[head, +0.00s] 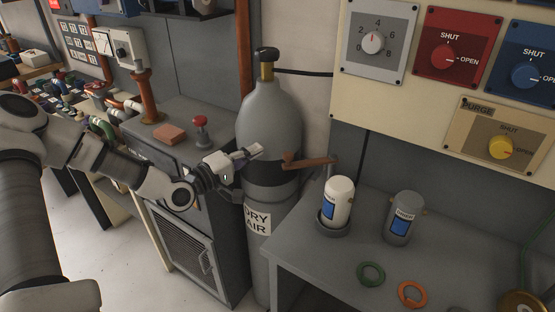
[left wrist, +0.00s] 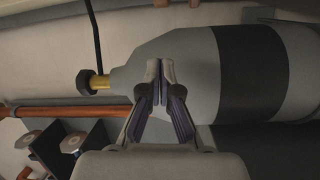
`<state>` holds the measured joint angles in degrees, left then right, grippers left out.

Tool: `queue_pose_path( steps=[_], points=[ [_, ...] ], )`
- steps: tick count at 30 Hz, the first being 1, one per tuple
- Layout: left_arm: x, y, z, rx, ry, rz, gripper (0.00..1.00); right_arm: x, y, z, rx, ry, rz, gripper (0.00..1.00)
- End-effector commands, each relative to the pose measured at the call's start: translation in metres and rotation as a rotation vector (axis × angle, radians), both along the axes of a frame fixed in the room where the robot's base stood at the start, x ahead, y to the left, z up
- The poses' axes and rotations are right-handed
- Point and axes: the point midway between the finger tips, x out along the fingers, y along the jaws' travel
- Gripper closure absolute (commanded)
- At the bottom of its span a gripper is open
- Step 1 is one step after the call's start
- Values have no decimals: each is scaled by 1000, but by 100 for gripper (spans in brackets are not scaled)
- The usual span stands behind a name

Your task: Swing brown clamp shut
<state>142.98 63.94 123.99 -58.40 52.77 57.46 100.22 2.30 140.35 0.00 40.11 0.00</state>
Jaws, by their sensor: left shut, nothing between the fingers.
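The brown clamp (head: 312,162) is a bar on a grey upright at the left rear of the bench, near the white canister (head: 339,199). Its free end points left, toward the grey gas cylinder (head: 268,112), and looks swung away from the canister. Whether it touches the cylinder I cannot tell. My left gripper (head: 257,151) is shut and empty in front of the cylinder, a little left of the clamp's free end. In the left wrist view its closed fingertips (left wrist: 160,69) stand against the cylinder's pale body (left wrist: 190,65); the clamp does not show there. My right gripper is out of view.
The white canister stands in a dark round holder on the grey bench (head: 310,245). A grey canister (head: 403,216), a green ring (head: 371,273) and an orange ring (head: 411,293) are to its right. A cabinet with a red knob (head: 201,125) and a brick-coloured block (head: 170,133) stands left of the cylinder.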

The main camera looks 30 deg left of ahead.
Motion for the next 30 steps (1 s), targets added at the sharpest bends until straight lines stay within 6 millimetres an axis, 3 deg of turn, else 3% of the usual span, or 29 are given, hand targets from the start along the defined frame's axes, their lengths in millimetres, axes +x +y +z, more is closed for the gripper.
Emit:
queue_pose_path(
  steps=[2, 10, 18, 30],
  points=[
    [11, -6, -3, 9, 0, -7, 100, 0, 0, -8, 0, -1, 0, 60],
    [59, -22, 3, 7, -1, -8, 100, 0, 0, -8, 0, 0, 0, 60],
    [35, -49, -1, -2, 0, -3, 100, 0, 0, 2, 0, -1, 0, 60],
    [34, -51, -2, -1, -2, 0, 100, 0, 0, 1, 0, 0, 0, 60]
  ],
)
